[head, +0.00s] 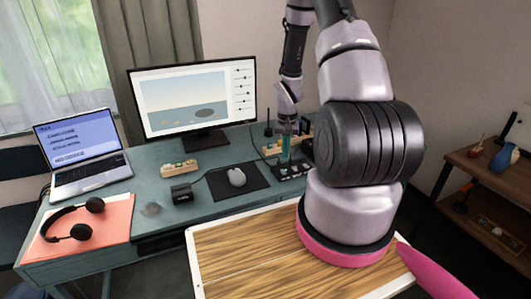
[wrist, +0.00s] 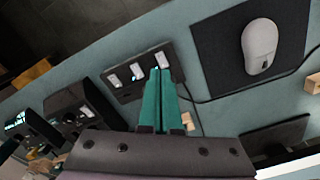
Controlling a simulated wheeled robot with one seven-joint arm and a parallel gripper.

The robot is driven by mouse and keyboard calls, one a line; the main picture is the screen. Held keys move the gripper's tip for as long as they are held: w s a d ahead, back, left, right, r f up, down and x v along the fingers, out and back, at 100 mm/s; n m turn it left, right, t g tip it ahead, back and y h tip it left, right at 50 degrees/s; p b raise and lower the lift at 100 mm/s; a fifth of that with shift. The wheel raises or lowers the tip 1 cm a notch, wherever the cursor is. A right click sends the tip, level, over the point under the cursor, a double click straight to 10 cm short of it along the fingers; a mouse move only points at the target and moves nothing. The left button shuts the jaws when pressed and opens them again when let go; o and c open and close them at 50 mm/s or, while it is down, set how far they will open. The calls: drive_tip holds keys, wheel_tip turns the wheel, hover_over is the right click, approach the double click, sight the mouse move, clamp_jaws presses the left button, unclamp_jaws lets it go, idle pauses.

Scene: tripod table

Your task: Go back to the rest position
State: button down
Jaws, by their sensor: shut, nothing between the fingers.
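My gripper (head: 286,153) shows in the head view at the end of my arm, pointing down over the right part of the teal desk (head: 215,160). Its teal fingers are together with nothing between them. In the wrist view my gripper (wrist: 160,73) reaches toward a black switch strip (wrist: 127,83) with several white switches. The fingertips overlap the strip's edge in that view; I cannot tell whether they touch it. The strip (head: 291,170) lies on the desk below the gripper in the head view.
A grey mouse (head: 236,177) lies on a black pad (head: 252,186) left of the gripper. A monitor (head: 193,98), laptop (head: 82,150) and headphones (head: 80,225) stand farther left. A wooden-topped table (head: 235,255) is in front. A shelf (head: 485,190) stands at right.

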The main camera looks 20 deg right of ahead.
drive_tip(key=s+a+r+t, duration=0.1)
drive_tip(key=a+r+t, duration=0.1)
drive_tip(key=r, duration=1.1)
drive_tip(key=s+a+r+t, duration=0.1)
drive_tip(key=a+r, duration=0.2)
drive_tip(key=r, duration=0.9)
drive_tip(key=s+a+r+t+y, duration=0.1)
drive_tip(key=s+a+r, duration=0.3)
drive_tip(key=s+r, duration=0.4)
drive_tip(key=s+a+r+n+t+y, duration=0.1)
drive_tip(key=s+a+r+t, duration=0.2)
drive_tip(key=s+r, duration=0.6)
drive_tip(key=shift+s+a+r, duration=0.3)
drive_tip(key=shift+a+r, duration=0.35)
drive_tip(key=shift+r, duration=0.15)
